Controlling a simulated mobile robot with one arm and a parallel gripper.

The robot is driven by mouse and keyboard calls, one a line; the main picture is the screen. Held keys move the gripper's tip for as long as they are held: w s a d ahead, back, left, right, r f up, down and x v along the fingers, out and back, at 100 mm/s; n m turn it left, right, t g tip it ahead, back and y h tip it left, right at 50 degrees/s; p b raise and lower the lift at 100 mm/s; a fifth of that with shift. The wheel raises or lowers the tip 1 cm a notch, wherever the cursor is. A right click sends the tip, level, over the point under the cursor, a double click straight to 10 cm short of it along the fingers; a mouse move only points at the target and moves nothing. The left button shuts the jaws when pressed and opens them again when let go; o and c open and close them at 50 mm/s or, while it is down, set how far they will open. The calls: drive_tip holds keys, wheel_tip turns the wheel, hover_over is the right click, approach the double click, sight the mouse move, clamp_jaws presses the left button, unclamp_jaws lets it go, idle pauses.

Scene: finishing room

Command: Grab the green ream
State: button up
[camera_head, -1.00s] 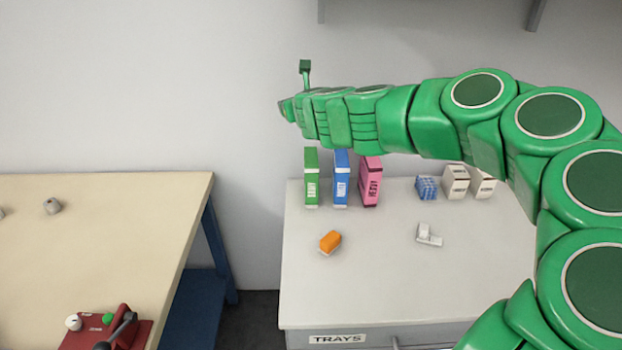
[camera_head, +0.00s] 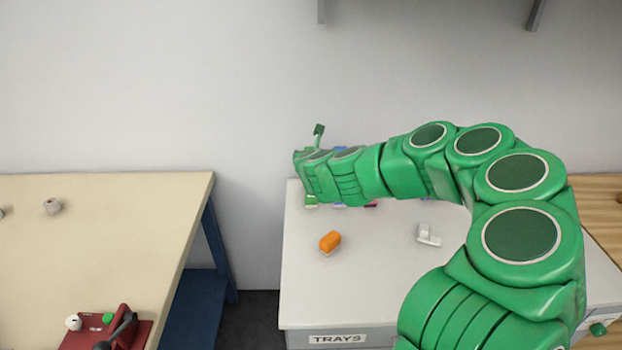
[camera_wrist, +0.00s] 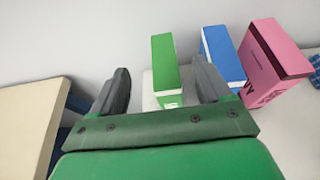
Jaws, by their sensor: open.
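The green ream (camera_wrist: 165,66) stands upright in the wrist view, between and beyond the two dark fingers of my gripper (camera_wrist: 160,88). The gripper is open, with one finger on each side of the ream in the picture. I cannot tell whether either finger touches it. The right finger is close to the gap between the green ream and the blue ream (camera_wrist: 222,58). In the head view my arm covers most of the green ream; only a small low part (camera_head: 311,201) shows.
A pink ream (camera_wrist: 270,62) stands right of the blue one. On the white table (camera_head: 300,290) lie an orange block (camera_head: 330,242) and a white item (camera_head: 428,235). A beige table (camera_head: 120,230) is at the left. The front of the white table is clear.

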drive_tip(key=w+f, duration=0.7)
drive_tip(key=f, duration=0.1)
drive_tip(key=shift+w, duration=0.2)
idle(0.7)
clamp_jaws()
idle(0.3)
drive_tip(key=shift+r, duration=0.1)
